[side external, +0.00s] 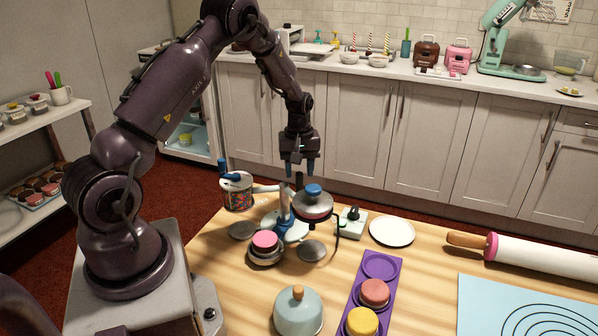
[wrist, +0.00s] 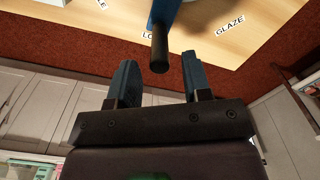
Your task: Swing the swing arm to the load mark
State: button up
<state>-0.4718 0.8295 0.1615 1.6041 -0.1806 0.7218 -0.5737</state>
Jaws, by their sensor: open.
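The swing arm (wrist: 165,14) shows in the wrist view as a blue bar with a black upright handle (wrist: 158,48) at its near end. In the side external view the black handle (side external: 299,181) stands beside the blue centre post (side external: 285,203) of the turntable stand. My gripper (side external: 300,171) is open, pointing down just above the handle. In the wrist view the handle tip lies between the two blue fingers, with gaps on both sides. A label reading "LO" (wrist: 148,36), the rest hidden by the bar, lies beside it; a "GLAZE" label (wrist: 230,25) is to the right.
Round plates, a pink cake (side external: 264,240) and a blue-knobbed pan (side external: 312,204) crowd the stand. A sprinkle jar (side external: 238,192) is left, a small switch box (side external: 351,222) and white plate (side external: 392,231) right. A domed cover (side external: 298,311) and purple tray (side external: 381,266) stand in front.

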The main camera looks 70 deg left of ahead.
jog(key=shift+r, duration=3.05)
